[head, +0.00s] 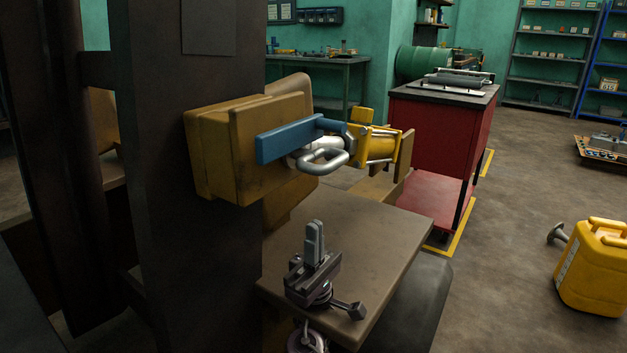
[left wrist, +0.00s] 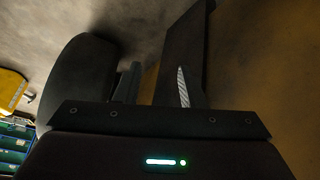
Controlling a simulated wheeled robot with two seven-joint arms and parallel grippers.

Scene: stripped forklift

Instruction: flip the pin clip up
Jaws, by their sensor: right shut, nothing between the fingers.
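The pin clip looks to be the silver loop (head: 326,160) in the head view. It hangs low at a short silver pin, beside a blue bar (head: 289,139) on a yellow block (head: 240,150). My right gripper (head: 314,230) is below the loop, in front of the brown plate. Its grey fingers point up and are shut together with nothing between them. A clear gap separates the fingertips from the loop. My left gripper (left wrist: 156,80) shows only in the left wrist view, its two fingers apart and empty.
The dark mast (head: 185,170) stands close on the left. The brown plate (head: 370,235) spreads beneath the loop. A yellow cylinder (head: 377,143) sits right of it. Behind are a red cabinet (head: 435,130) and shelves. A yellow can (head: 595,268) stands on open floor.

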